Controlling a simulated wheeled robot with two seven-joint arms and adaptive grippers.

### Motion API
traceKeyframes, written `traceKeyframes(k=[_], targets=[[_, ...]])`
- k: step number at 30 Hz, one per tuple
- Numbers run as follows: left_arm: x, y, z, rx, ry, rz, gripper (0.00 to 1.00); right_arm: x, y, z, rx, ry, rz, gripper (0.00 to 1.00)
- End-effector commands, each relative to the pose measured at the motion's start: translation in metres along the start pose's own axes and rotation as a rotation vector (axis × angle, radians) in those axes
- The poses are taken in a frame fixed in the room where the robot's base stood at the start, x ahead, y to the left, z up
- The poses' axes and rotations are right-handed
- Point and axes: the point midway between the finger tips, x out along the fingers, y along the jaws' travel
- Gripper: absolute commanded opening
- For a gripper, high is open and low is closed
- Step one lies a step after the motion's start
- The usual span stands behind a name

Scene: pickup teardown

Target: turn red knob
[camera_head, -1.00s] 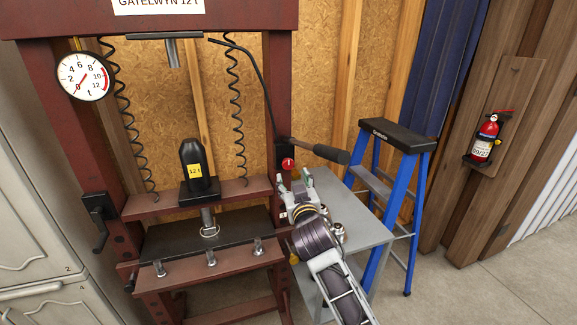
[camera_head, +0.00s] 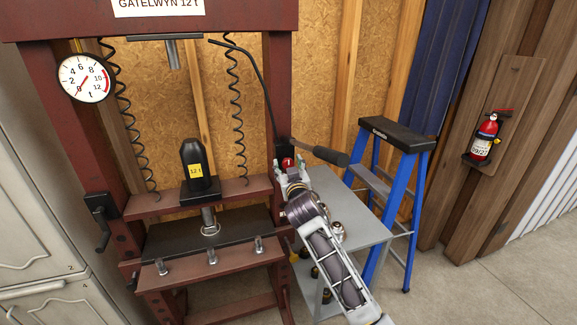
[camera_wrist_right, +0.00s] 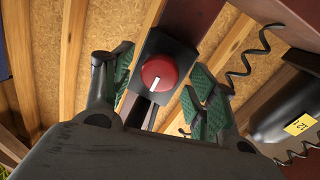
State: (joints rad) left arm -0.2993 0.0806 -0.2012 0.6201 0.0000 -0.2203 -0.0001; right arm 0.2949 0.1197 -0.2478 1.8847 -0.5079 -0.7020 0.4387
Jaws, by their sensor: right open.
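The red knob (camera_head: 288,162) sits on a black block on the right post of the dark red press. In the right wrist view the round red knob (camera_wrist_right: 160,72) faces the camera and has a white line running nearly upright. My right gripper (camera_head: 289,171) is open in front of the knob. In the right wrist view its green-padded fingers (camera_wrist_right: 162,88) stand apart, one on each side of the knob, with gaps between them and it. In the head view the gripper partly covers the block. My left gripper is not in view.
A black pump handle (camera_head: 325,153) sticks out to the right just above the knob. A grey cart (camera_head: 352,222) stands below, with a blue stepladder (camera_head: 375,240) beside it. The black bottle jack (camera_head: 196,168) and coil springs are left of the knob.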

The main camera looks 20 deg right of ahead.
Motion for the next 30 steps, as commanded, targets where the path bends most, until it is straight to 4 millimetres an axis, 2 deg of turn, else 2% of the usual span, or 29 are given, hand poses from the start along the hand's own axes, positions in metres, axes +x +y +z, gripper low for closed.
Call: traceKeyframes(k=[14,24,30], targets=[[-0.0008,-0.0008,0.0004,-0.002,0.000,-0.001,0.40,0.0055,0.0000,0.0002,0.000,0.000,0.000,0.57],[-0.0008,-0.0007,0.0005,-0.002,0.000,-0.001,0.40,0.0053,-0.0001,0.0002,0.000,0.000,0.000,0.13],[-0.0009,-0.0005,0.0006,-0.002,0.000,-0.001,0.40,0.0053,-0.0002,0.0002,-0.007,0.001,0.000,0.12]])
